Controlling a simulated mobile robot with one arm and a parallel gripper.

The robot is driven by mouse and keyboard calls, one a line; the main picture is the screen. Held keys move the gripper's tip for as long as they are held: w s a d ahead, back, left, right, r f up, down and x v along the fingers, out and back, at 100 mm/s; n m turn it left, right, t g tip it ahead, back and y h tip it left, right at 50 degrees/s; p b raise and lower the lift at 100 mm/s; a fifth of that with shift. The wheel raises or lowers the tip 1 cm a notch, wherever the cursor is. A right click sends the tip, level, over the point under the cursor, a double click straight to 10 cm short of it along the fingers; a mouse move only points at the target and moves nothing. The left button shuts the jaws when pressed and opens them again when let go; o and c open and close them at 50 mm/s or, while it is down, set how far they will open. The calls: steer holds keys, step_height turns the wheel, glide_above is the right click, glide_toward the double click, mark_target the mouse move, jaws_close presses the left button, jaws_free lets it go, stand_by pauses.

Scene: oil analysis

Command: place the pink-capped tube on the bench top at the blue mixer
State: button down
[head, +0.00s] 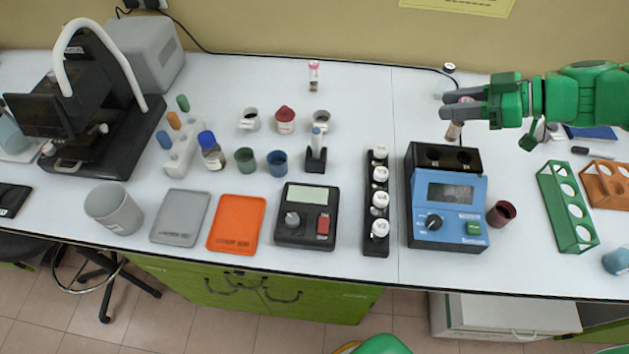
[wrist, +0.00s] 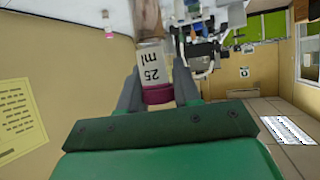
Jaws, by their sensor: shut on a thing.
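My gripper (head: 449,104) reaches in from the right, behind the blue mixer (head: 446,193). It is shut on a tube (head: 454,131), whose lower part hangs below the fingers, above the bench top (head: 360,90). In the wrist view the held tube (wrist: 152,66) has a magenta-pink cap (wrist: 158,94) and a label reading 25 ml, upside down. The blue mixer has a screen, a knob, a green button and a black top with two wells. Another small pink-capped container (head: 314,75) stands at the back of the bench.
A black rack (head: 377,205) with several white-capped vials stands left of the mixer. A dark red cup (head: 501,213) and a green rack (head: 567,207) are to its right. A white-topped item (head: 449,68) stands behind my gripper.

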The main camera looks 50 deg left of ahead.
steer(key=shift+n+g+h, duration=0.4)
steer(key=shift+n+g, duration=0.2)
steer(key=shift+n, duration=0.1)
steer(key=shift+w+a+f, duration=1.4)
steer(key=shift+a+f, duration=0.3)
steer(key=shift+f, duration=1.05)
steer(key=shift+w+a+f, duration=1.45)
steer(key=shift+a+f, duration=0.25)
steer(key=shift+f, duration=1.1)
steer(key=shift+w+a+f, duration=1.4)
steer(key=shift+a+f, duration=0.3)
steer(key=shift+f, duration=1.05)
steer(key=shift+f, duration=0.1)
steer(key=c, duration=0.8)
jaws_free()
